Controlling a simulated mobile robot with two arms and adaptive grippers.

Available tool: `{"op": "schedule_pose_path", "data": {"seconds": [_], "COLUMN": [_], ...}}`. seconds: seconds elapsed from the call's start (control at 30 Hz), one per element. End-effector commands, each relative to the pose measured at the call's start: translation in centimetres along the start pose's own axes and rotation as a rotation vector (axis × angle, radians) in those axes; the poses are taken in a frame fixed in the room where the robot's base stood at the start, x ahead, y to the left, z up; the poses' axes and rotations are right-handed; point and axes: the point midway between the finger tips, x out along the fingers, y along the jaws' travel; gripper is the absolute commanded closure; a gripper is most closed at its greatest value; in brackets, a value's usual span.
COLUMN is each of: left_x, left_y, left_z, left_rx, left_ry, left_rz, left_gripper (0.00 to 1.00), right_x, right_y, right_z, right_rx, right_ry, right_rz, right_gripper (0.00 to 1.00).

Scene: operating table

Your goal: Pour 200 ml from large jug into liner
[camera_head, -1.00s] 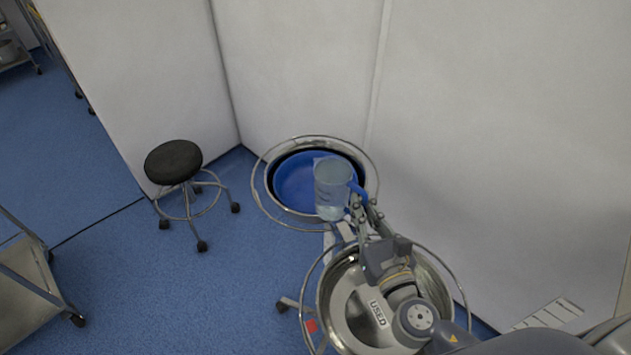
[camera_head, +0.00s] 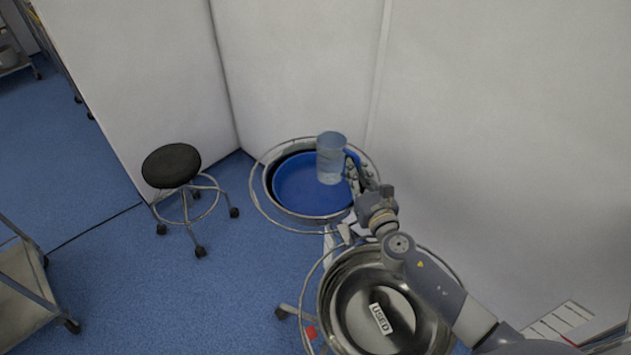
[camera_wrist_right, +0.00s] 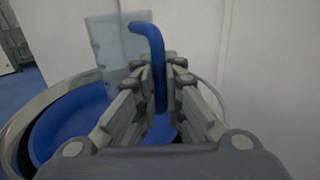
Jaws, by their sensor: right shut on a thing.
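The large jug (camera_head: 331,160) is clear with a blue handle and has some liquid in it. It is about upright above the right part of the blue liner (camera_head: 305,186), which lines a steel basin on a ring stand. My right gripper (camera_head: 357,164) is shut on the jug's blue handle. In the right wrist view the handle (camera_wrist_right: 158,75) runs between the fingers (camera_wrist_right: 160,85), with the clear jug body (camera_wrist_right: 112,42) beyond and the liner (camera_wrist_right: 75,125) below left. The liner looks empty where I see it. My left gripper is not in view.
White walls (camera_head: 300,70) rise close behind and right. A black stool (camera_head: 172,165) stands left; a cart (camera_head: 25,285) is further left.

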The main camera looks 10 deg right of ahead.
Motion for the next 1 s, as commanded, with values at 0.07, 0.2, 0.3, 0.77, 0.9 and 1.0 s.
{"op": "schedule_pose_path", "data": {"seconds": [0.07,0.2,0.3,0.77,0.9,1.0], "left_x": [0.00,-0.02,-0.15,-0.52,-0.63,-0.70], "left_y": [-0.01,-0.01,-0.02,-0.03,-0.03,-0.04], "left_z": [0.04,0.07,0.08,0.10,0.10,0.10], "left_rx": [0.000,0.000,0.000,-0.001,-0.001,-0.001], "left_ry": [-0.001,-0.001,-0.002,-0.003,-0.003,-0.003], "left_rz": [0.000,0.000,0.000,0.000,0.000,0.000], "left_gripper": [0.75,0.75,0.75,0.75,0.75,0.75], "right_x": [0.03,0.01,0.00,0.00,0.00,0.00], "right_y": [0.00,0.00,-0.04,-0.21,-0.26,-0.30], "right_z": [0.06,0.08,0.21,0.59,0.70,0.77], "right_rx": [0.000,0.000,-0.010,-0.064,-0.080,-0.091], "right_ry": [-0.001,-0.001,-0.002,-0.006,-0.007,-0.008], "right_rz": [0.000,0.001,0.002,0.004,0.004,0.004], "right_gripper": [1.00,1.00,1.00,1.00,1.00,1.00]}}
